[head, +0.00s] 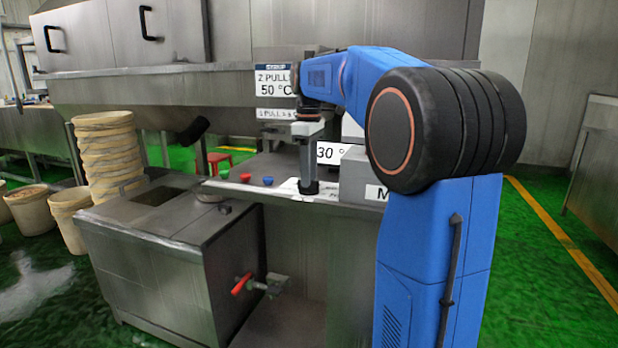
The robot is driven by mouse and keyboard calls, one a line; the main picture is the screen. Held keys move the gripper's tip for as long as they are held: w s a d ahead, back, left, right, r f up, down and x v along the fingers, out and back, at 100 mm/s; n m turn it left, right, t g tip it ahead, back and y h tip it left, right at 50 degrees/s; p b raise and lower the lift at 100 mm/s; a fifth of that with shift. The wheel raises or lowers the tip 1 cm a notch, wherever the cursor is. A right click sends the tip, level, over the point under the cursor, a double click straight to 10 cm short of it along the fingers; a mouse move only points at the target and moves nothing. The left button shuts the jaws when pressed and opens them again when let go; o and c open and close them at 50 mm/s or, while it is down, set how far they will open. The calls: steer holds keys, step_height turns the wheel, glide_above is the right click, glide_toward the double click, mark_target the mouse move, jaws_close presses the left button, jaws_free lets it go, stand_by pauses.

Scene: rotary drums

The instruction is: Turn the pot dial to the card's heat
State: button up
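The card (273,86) stands upright at the back of the bench and reads "50 °C" under a partly covered line "Z PULL". A white display (329,153) behind my gripper reads "30 °", its right end cut off by a grey box.
Small green (224,172), red (245,177) and blue (267,181) pieces stand on the bench left of my gripper. The grey box (355,172) with an "M" label is close on its right. A steel tank (150,260) with a red-handled valve (242,284) stands front left.

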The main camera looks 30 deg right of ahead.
steer(key=shift+f, duration=0.65)
jaws_close()
